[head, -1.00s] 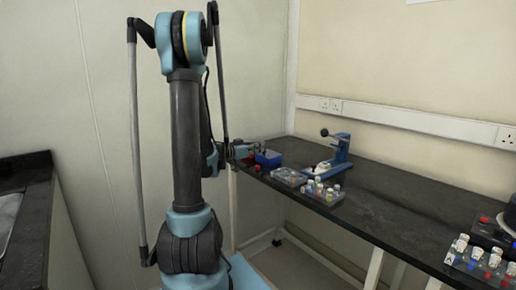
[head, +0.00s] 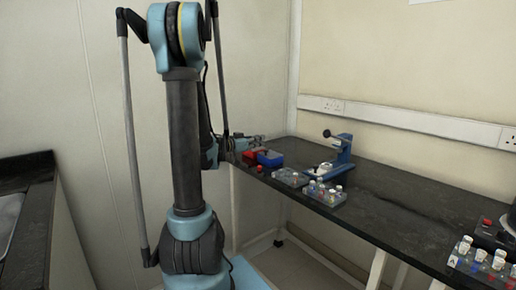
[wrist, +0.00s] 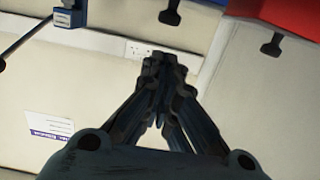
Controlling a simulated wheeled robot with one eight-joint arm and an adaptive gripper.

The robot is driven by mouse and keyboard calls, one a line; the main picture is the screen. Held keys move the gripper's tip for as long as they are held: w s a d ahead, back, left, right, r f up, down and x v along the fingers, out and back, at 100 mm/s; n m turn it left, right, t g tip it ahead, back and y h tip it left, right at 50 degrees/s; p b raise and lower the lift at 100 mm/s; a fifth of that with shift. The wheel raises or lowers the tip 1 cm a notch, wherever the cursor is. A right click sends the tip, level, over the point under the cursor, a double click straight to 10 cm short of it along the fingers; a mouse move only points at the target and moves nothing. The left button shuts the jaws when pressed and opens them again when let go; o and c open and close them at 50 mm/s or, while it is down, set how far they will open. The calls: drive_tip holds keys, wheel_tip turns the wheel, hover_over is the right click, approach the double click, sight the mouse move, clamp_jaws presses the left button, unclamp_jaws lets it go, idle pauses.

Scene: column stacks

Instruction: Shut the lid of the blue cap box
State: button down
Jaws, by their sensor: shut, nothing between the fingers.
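The blue cap box (head: 270,159) stands on the dark bench near its left end in the head view. It is small there, and I cannot tell how its lid sits. My gripper (head: 261,138) is above and behind the box, apart from it. In the wrist view my gripper (wrist: 163,60) has its dark fingers together with nothing between them. A blue part (wrist: 246,8) shows at the top edge of the wrist view, beyond the fingertips and apart from them.
A red box (head: 251,155) stands left of the blue one; its red face also shows in the wrist view (wrist: 295,14). Racks of vials (head: 323,192) and a blue hand press (head: 341,155) stand to the right. The bench middle is clear.

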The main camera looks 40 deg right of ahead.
drive_tip(key=a+f, duration=0.4)
drive_tip(key=a, duration=0.5)
drive_tip(key=shift+s, duration=0.3)
drive_tip(key=shift+f, duration=0.1)
